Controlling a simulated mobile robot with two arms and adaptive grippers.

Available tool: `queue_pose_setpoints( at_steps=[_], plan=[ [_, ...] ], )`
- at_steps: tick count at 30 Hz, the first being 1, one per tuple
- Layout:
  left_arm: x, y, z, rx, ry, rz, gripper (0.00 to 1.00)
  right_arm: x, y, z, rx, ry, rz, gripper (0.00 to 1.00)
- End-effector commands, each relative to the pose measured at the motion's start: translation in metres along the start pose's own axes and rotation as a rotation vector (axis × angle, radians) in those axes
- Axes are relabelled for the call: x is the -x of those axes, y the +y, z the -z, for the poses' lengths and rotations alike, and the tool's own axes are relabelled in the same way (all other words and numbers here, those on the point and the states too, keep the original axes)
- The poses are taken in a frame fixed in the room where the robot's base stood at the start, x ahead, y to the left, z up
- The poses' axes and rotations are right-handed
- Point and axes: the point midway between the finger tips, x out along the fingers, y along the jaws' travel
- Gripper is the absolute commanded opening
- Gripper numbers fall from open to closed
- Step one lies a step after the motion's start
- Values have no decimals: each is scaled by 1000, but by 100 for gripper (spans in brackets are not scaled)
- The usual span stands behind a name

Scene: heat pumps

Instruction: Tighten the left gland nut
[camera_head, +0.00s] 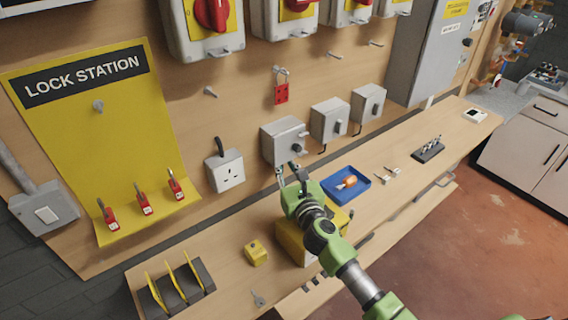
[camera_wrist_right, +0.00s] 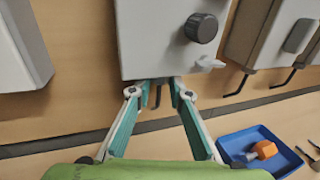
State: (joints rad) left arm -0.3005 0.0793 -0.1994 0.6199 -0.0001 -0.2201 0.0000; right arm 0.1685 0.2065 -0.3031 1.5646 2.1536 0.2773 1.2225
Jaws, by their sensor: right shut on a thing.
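Three small grey boxes hang on the wooden wall. The left one (camera_head: 285,140) has a black knob and a pale lever, and it fills the top of the right wrist view (camera_wrist_right: 160,35). My right gripper (camera_head: 290,172) reaches up from below to its underside. In the right wrist view its two fingertips (camera_wrist_right: 158,86) are at the box's bottom edge, closed on the left gland nut, which they mostly hide. A short dark cable (camera_wrist_right: 158,98) hangs between the fingers. My left gripper is not in view.
A grey socket (camera_head: 225,172) is left of the box; the middle box (camera_head: 329,120) is to its right. Below, the bench holds a blue tray (camera_head: 334,196) with an orange-handled item, a yellow case (camera_head: 290,240) and a small yellow box (camera_head: 256,252).

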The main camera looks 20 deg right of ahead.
Motion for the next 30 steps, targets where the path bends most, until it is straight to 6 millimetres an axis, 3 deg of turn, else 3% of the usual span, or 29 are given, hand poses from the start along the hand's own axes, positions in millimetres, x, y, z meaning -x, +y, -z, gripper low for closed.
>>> queue_pose_setpoints(
  at_steps=[10, 21, 30],
  plan=[
    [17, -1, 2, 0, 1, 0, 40, 0, -5, -1, 4, 3, -207, 0],
    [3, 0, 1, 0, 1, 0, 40, -2, -8, 2, 3, 1, -437, 0],
    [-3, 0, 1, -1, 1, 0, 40, -2, -9, 1, 1, 1, -517, 0]
  ],
)
